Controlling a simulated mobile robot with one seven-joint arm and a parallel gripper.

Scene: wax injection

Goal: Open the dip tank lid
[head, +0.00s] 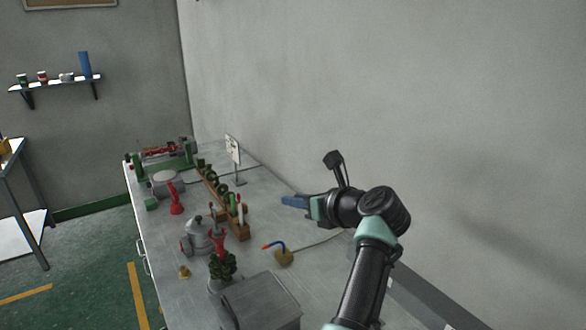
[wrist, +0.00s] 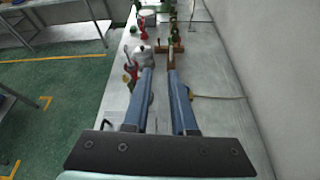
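A grey metal box with a flat top (head: 262,300) stands at the near end of the bench; it looks like the dip tank with its lid shut, though I cannot be sure. My gripper (head: 292,200) is raised over the bench near the wall, beyond and above this box, touching nothing that I can see. In the wrist view, my gripper's two blue fingers (wrist: 160,72) stand apart with an empty gap between them.
The wall bounds the right side. Green floor lies left.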

